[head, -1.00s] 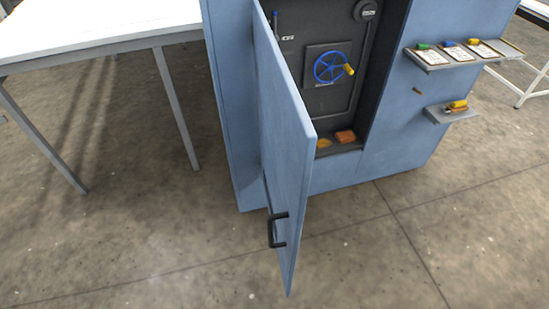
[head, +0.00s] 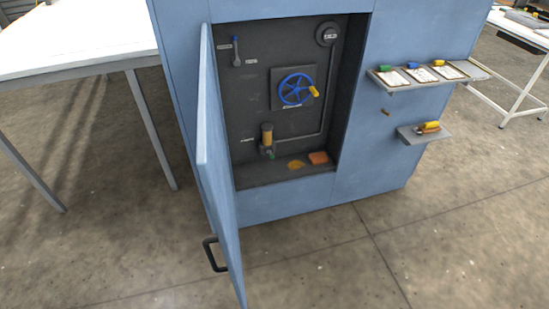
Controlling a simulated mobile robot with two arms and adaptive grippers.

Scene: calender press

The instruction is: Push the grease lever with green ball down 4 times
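An amber grease pump (head: 267,136) is mounted low on the left of the dark back panel, inside the open blue cabinet (head: 352,195). A small green spot (head: 272,155) shows at its foot; it looks like the lever's green ball, but it is too small to be sure. The lever's arm cannot be made out. Neither of my grippers is in view.
The blue door (head: 222,180), with a black handle (head: 214,254), stands open toward me left of the pump. A blue handwheel (head: 296,90) is above right. Shelves (head: 425,136) jut out at right. A white table (head: 80,35) stands left. The floor in front is clear.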

